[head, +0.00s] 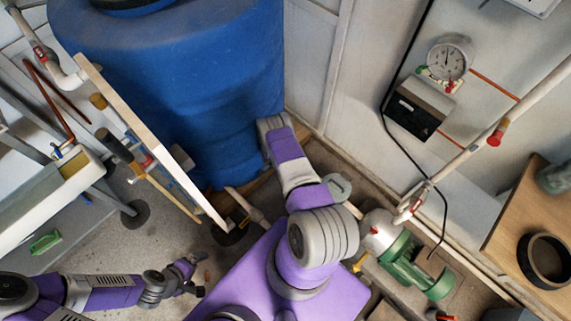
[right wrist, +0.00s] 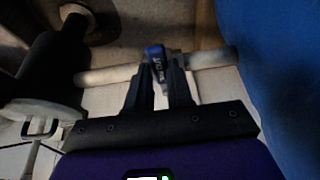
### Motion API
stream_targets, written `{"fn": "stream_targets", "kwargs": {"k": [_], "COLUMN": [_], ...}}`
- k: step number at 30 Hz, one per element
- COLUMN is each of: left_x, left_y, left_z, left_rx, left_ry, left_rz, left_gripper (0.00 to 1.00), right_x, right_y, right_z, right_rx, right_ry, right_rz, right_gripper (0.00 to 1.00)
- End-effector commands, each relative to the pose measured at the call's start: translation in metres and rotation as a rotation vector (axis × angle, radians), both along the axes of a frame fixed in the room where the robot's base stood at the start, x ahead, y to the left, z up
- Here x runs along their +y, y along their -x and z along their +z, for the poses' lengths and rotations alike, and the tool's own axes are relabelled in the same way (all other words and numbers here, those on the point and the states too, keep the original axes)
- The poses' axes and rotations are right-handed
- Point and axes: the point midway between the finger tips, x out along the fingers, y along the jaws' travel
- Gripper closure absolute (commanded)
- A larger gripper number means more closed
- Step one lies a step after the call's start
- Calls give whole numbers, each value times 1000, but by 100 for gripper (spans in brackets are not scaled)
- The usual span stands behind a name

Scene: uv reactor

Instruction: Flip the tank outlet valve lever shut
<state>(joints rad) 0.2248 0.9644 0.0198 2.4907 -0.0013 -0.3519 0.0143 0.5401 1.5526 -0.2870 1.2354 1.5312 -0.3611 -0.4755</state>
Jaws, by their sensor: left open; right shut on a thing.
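The blue valve lever (right wrist: 155,55) stands between the fingers of my right gripper (right wrist: 159,76) in the right wrist view, and the gripper is shut on it. The pale outlet pipe (right wrist: 106,75) runs across behind the fingers, on both sides of the valve. The valve body is mostly hidden by the fingers. The blue tank (head: 180,75) fills the upper left of the head view and the right edge of the right wrist view (right wrist: 285,80). In the head view I cannot make out the lever or my right gripper. My left gripper (head: 190,276) is open and empty above the floor.
A tilted board (head: 150,140) with fittings stands left of the tank. A green pump (head: 415,268) sits on the floor to the right. A gauge (head: 448,60) is on the wall. A wooden table (head: 515,220) holds a dark ring (head: 545,262).

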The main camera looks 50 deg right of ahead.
Motion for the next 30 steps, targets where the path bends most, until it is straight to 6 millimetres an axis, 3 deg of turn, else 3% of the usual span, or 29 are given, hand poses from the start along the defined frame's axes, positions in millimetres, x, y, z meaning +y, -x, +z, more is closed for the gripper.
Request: {"fn": "stream_targets", "kwargs": {"k": [16,17,21,30], "left_x": [0,0,0,0], "left_y": [0,0,0,0], "left_z": [0,0,0,1], "left_rx": [0,0,0,0], "left_ry": [0,0,0,0], "left_rz": [0,0,0,0], "left_gripper": [0,0,0,0], "right_x": [0,0,0,0], "right_y": [-2,-2,-2,-1], "right_z": [0,0,0,2], "right_rx": [-5,-5,-3,-1], "right_ry": [0,0,0,0], "right_rz": [-20,-20,-17,-15], "right_gripper": [100,74,53,53]}}
